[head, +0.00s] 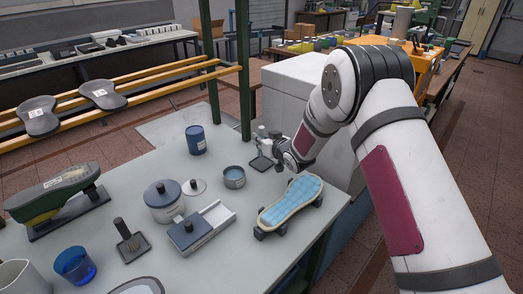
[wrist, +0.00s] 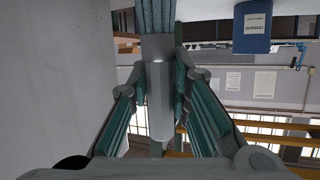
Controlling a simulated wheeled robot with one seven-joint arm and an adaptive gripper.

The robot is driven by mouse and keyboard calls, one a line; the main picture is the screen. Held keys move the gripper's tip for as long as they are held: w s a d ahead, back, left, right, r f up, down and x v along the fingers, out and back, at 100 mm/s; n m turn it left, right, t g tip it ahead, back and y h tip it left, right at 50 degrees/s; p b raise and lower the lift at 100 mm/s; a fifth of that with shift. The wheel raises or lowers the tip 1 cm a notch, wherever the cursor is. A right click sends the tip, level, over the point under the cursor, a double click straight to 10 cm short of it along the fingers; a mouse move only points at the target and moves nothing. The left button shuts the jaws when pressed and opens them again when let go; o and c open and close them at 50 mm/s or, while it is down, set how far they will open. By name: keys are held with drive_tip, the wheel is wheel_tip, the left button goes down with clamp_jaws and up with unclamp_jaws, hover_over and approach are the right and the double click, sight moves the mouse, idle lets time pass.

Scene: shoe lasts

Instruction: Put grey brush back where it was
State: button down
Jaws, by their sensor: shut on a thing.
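My gripper (head: 268,145) is over the far right part of the grey table and is shut on the grey brush (wrist: 159,100). In the wrist view the brush's smooth grey cylinder sits between the two fingers, and a ribbed grey-teal part runs to the top edge. In the head view only a small grey end of the brush (head: 262,131) shows above the fingers. A dark square pad (head: 261,163) lies on the table just below the gripper. Whether the brush touches it is unclear.
A blue can (head: 196,140) and an open grey-blue tin (head: 234,177) stand left of the gripper. A lidded jar (head: 164,201), a box with a sliding lid (head: 202,227) and a dark upright-handled brush (head: 132,241) stand further left.

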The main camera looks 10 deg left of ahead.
drive_tip(key=shift+f, duration=1.95)
drive_tip(key=shift+f, duration=0.1)
drive_tip(key=shift+f, duration=0.1)
drive_tip(key=c, duration=1.5)
unclamp_jaws()
drive_tip(key=shift+c, duration=0.2)
drive_tip(key=shift+o, duration=0.3)
drive_tip(key=shift+s+d+r, duration=0.1)
drive_tip(key=shift+r, duration=0.15)
drive_tip(key=shift+s+d+r+p, duration=0.2)
drive_tip(key=shift+s+p, duration=0.1)
drive_tip(key=shift+p, duration=0.2)
drive_tip(key=p+v, duration=0.6)
drive_tip(key=v, duration=0.5)
drive_tip(key=shift+p, duration=0.4)
